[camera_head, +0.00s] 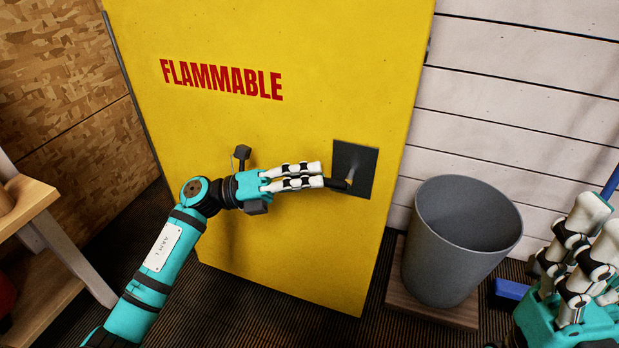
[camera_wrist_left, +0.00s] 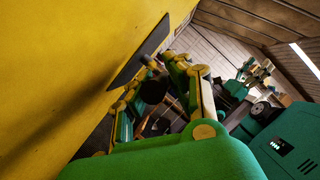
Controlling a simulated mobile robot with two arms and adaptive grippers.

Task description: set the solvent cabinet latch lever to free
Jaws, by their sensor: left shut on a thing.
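The solvent cabinet (camera_head: 280,235) is yellow with red FLAMMABLE lettering, and its door face fills the middle of the head view. A dark square latch plate (camera_head: 365,158) is set at its right side, with the latch lever (camera_head: 341,184) in front, its dark end pointing left. My left gripper (camera_head: 323,176) is shut on the lever's end. In the left wrist view, the gripper (camera_wrist_left: 165,62) reaches to the dark plate (camera_wrist_left: 141,52); the fingers partly hide the lever. My right gripper (camera_head: 590,225) is at the lower right, away from the cabinet; its closure is unclear.
A grey bin (camera_head: 450,245) stands on a wooden base (camera_head: 402,297) right of the cabinet. A blue object (camera_head: 512,289) lies beside it. A wooden shelf (camera_head: 35,205) is at the left. White planks form the wall behind the bin.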

